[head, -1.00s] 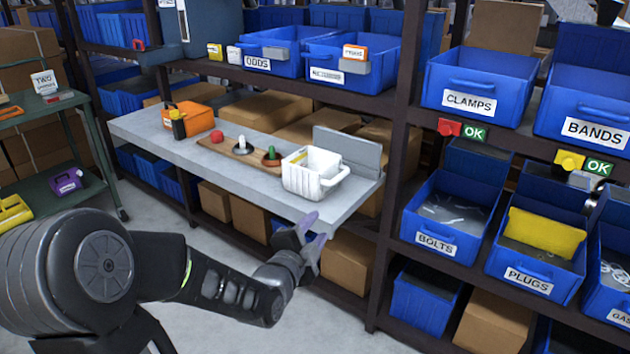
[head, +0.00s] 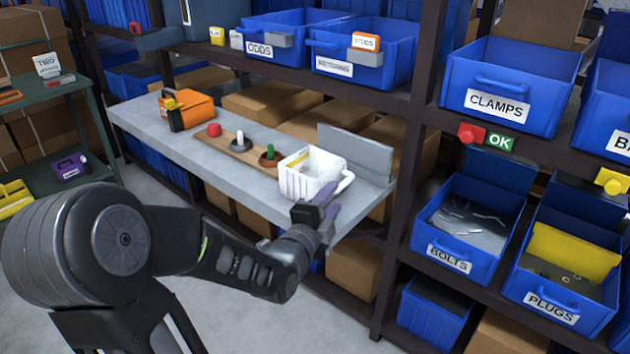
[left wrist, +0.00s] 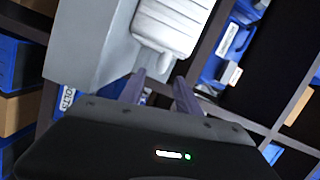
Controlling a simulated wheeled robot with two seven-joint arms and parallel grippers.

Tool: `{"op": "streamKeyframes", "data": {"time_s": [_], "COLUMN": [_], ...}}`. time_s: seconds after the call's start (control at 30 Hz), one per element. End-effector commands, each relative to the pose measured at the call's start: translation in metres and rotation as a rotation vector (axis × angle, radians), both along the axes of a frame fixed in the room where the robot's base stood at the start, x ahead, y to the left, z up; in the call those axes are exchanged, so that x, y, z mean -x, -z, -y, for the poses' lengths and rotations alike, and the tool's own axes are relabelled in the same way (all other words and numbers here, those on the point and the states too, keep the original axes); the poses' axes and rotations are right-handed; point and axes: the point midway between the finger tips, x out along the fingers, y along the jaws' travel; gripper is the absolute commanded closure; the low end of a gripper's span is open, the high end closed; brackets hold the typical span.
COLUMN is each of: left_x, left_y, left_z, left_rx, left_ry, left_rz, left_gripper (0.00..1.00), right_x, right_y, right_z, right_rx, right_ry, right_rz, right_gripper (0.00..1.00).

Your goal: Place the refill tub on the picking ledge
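The white ribbed refill tub (head: 300,183) stands upright on the right end of the grey picking ledge (head: 232,189). Its handle points right, and something yellow shows inside it. My left gripper (head: 322,207) is at the ledge's front edge, close against the tub's handle side. In the left wrist view, the two fingers of my left gripper (left wrist: 160,78) are apart, with the tub (left wrist: 170,28) just beyond their tips. I cannot tell whether they touch the handle. My right gripper is not in view.
A wooden board (head: 238,149) with red, white and green pieces lies left of the tub. An orange box (head: 187,109) stands further left. A grey upright plate (head: 355,155) is behind the tub. Blue bins (head: 472,220) fill the shelves to the right.

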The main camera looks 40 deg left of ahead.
Motion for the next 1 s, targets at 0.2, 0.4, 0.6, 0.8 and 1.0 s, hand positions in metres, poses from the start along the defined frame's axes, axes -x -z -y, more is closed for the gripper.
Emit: {"op": "streamKeyframes", "data": {"time_s": [0.2, 0.4, 0.6, 0.8, 1.0], "left_x": [-0.018, -0.025, -0.026, -0.046, -0.071], "left_y": [0.002, 0.002, 0.002, 0.004, 0.006], "left_z": [-0.005, -0.007, -0.007, -0.012, -0.020], "left_rx": [0.001, 0.001, 0.001, 0.000, -0.001], "left_ry": [0.000, 0.000, 0.000, 0.001, 0.001], "left_rz": [-0.002, -0.001, -0.001, -0.002, -0.001], "left_gripper": [0.60, 0.60, 0.60, 0.60, 0.60], "right_x": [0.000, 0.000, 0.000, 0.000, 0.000], "right_y": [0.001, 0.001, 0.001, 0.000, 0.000], "right_z": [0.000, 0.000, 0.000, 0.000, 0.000], "right_rx": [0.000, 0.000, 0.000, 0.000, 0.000], "right_ry": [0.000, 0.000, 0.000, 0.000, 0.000], "right_rz": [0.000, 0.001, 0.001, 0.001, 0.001], "right_gripper": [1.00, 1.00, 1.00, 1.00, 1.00]}}
